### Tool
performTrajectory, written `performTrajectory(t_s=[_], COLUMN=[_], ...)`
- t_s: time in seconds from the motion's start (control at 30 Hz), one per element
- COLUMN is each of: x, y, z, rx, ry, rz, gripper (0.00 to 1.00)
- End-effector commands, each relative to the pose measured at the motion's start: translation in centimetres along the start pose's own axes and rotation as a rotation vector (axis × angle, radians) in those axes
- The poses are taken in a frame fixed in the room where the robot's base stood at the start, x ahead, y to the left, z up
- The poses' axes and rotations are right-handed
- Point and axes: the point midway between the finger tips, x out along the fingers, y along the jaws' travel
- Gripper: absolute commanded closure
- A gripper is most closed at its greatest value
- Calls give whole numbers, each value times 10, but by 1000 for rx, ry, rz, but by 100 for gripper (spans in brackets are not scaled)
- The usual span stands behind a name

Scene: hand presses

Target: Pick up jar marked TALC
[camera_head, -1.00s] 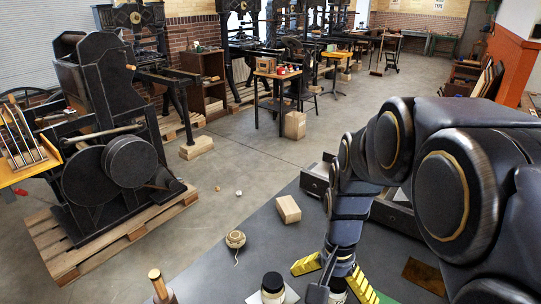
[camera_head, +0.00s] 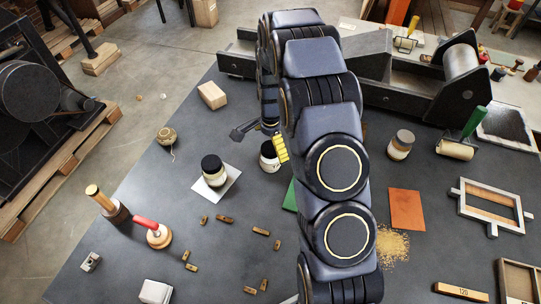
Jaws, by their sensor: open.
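Several jars stand on the dark table; I cannot read their labels, so I cannot tell which is marked TALC. A black-lidded jar (camera_head: 214,171) stands upright on a white sheet (camera_head: 229,186). A jar with a greyish lid (camera_head: 401,146) stands right of my arm. My gripper (camera_head: 262,139) is open and appears empty, right at the second black-lidded jar, with a yellow finger pad overlapping that jar's right side in the picture. I cannot tell whether it touches the jar.
A wooden block (camera_head: 212,95) and a twine ball (camera_head: 167,135) lie at the back left. Small wooden type pieces (camera_head: 261,231) are scattered in front. A red-handled tool (camera_head: 153,232) stands at the left. A press (camera_head: 440,81) and a green-handled roller (camera_head: 460,145) are at the right.

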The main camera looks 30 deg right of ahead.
Motion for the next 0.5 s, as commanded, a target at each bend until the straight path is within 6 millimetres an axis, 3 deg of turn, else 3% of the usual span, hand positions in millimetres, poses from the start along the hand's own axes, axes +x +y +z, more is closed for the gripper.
performTrajectory(t_s=[0.3, 0.5], x=[44, 46], y=[-1, -2], z=[-1, -1], rx=[-1, -2], ry=[-2, 0], rz=[2, -1], gripper=[0, 0])
